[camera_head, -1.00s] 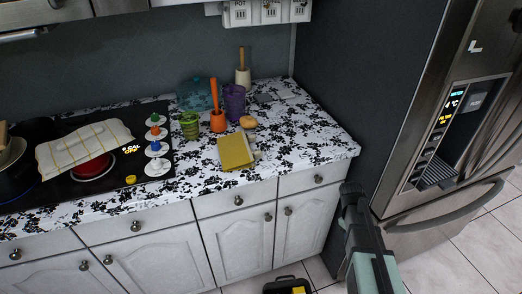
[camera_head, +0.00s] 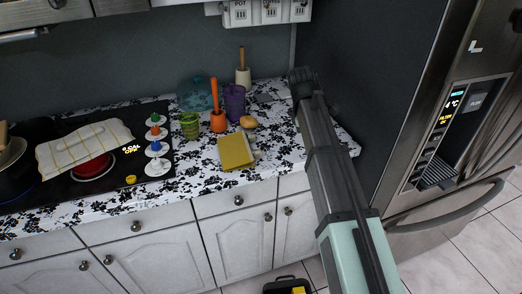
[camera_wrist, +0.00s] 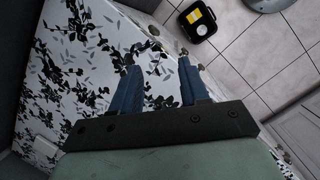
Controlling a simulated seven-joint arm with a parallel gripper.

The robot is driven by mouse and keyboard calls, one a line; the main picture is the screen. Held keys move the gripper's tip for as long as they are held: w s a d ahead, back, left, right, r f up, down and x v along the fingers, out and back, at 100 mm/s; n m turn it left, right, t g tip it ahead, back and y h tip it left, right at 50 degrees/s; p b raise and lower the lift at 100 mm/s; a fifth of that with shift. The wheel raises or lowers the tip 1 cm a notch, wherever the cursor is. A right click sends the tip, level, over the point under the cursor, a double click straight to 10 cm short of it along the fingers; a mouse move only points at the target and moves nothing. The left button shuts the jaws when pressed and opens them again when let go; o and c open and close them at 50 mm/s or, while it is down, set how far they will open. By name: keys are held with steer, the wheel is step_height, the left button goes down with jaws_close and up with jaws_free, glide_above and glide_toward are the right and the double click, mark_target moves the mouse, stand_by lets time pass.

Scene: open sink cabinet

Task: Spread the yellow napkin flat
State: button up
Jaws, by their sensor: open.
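The yellow napkin (camera_head: 236,152) lies on the patterned counter in the head view, as a compact, seemingly folded rectangle near the front edge. A pale grey-white part shows at its right side. My gripper (camera_wrist: 156,63) shows in the wrist view with its two blue fingers apart and nothing between them. It is over the counter near its front edge. The napkin is not seen in the wrist view. In the head view my arm reaches over the right end of the counter, to the right of the napkin; the fingers cannot be made out there.
Behind the napkin stand an orange holder (camera_head: 218,122), a green cup (camera_head: 189,126), a purple cup (camera_head: 234,103) and a round tan item (camera_head: 248,122). A striped cloth (camera_head: 85,147) lies on the stove at left. A fridge (camera_head: 450,110) stands at right. A black case (camera_wrist: 198,22) is on the floor.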

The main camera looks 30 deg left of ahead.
mark_target(240, 150)
steer(key=s+a+r+n+y, duration=0.1)
steer(key=s+a+r+n, duration=0.15)
steer(key=a, duration=0.25)
steer(key=s+a+r+n+g+y, duration=0.1)
steer(key=s+a+r+n, duration=0.15)
steer(key=a, duration=0.25)
steer(key=s+a+r+n+y, duration=0.1)
steer(key=a+r+n, duration=0.1)
steer(key=a+r, duration=0.15)
steer(key=f, duration=0.9)
steer(key=a+f, duration=0.1)
steer(key=f, duration=0.4)
steer(key=shift+s, duration=0.15)
jaws_close()
